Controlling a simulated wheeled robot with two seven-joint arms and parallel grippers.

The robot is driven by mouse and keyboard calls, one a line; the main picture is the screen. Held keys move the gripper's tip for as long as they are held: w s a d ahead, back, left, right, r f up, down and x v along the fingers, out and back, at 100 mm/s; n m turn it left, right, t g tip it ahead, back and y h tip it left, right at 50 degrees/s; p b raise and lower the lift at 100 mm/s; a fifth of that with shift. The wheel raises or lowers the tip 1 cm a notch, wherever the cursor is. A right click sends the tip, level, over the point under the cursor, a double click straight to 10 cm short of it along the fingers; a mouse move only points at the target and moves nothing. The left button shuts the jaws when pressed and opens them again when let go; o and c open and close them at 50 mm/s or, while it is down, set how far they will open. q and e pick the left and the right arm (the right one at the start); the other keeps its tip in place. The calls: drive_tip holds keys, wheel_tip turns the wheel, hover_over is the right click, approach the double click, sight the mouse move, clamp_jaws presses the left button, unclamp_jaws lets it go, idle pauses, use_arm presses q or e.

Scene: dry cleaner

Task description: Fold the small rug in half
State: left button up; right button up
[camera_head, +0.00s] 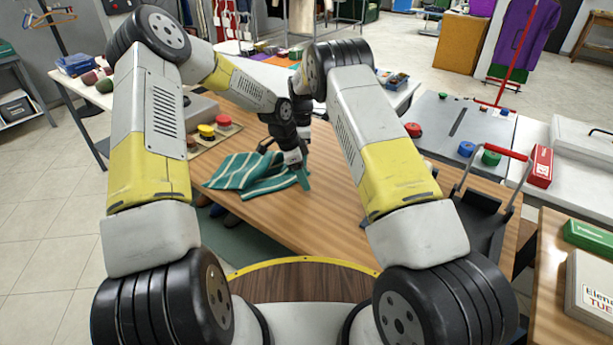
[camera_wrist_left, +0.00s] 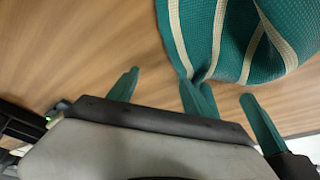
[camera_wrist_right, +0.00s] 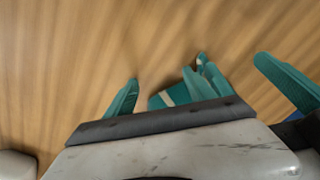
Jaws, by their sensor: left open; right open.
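The small rug (camera_head: 237,172) is teal with cream stripes and lies bunched on the wooden table, with part lapped over itself. My left gripper (camera_head: 303,178) is at its right end, pointing down, with teal fingers. In the left wrist view my left gripper (camera_wrist_left: 190,84) is open, and the rug (camera_wrist_left: 228,35) lies just beyond its fingers. In the right wrist view my right gripper (camera_wrist_right: 198,70) is open, with a small striped piece of the rug (camera_wrist_right: 168,99) between its fingers. Further teal fingertips show between each gripper's fingers, so the two are close together.
The wooden table (camera_head: 330,215) is bare in front of and right of the rug. A board with red and yellow round buttons (camera_head: 206,131) stands behind the rug.

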use_arm(q)
drive_tip(key=shift+o, duration=0.6)
drive_tip(key=shift+s+a+f, duration=0.15)
drive_tip(key=shift+s+a, duration=0.1)
drive_tip(key=shift+s, duration=0.05)
use_arm(e)
drive_tip(key=shift+o, duration=0.6)
drive_tip(key=shift+w+d, duration=0.15)
drive_tip(key=shift+w, duration=0.1)
drive_tip(key=shift+d, duration=0.1)
use_arm(q)
drive_tip(key=shift+s+d, duration=0.15)
drive_tip(key=shift+s, duration=0.05)
use_arm(e)
drive_tip(key=shift+w, duration=0.1)
use_arm(q)
drive_tip(key=p, duration=0.7)
drive_tip(key=shift+s+d+p, duration=0.1)
drive_tip(key=shift+d+p, duration=0.05)
drive_tip(key=shift+p, duration=0.2)
